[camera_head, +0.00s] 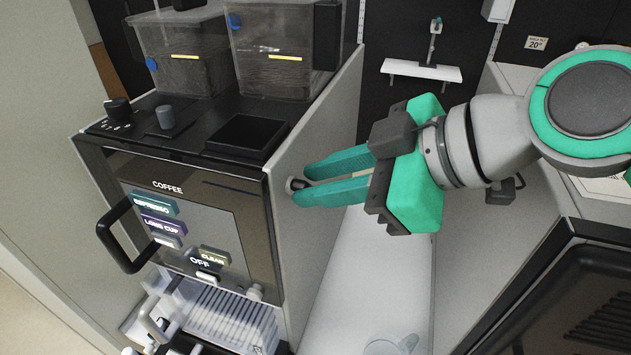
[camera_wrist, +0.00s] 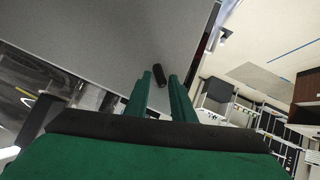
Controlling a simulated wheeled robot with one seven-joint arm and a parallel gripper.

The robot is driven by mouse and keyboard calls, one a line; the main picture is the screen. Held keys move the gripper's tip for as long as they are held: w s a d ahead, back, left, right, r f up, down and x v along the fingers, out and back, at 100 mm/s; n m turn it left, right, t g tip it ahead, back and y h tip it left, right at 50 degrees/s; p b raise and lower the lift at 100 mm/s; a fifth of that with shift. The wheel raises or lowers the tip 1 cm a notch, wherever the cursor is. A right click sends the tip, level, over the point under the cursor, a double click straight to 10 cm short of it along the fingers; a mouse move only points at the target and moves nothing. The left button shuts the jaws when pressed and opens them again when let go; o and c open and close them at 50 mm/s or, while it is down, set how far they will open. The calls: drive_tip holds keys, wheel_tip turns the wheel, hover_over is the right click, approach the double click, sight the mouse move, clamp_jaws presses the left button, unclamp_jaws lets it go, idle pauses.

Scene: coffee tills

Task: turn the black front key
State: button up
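A short black key (camera_head: 296,184) sticks out of the grey side panel of the coffee machine, near its front edge. My gripper (camera_head: 299,184) is beside that panel, its two green fingers pointing at it. The fingers are apart, with the key at their tips. In the wrist view the black key (camera_wrist: 159,75) shows as a small dark cylinder in the gap between the fingertips (camera_wrist: 161,82).
The coffee machine (camera_head: 215,185) has a black handle (camera_head: 118,240) at its front. A glass cup (camera_head: 392,346) is on the white counter (camera_head: 365,285) below my gripper.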

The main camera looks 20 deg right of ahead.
drive_tip(key=shift+w+a+f+m+g, duration=0.3)
drive_tip(key=shift+f+m+g, duration=0.2)
drive_tip(key=shift+g, duration=0.5)
drive_tip(key=shift+w+d, duration=0.15)
drive_tip(key=shift+w, duration=0.05)
drive_tip(key=c, duration=0.5)
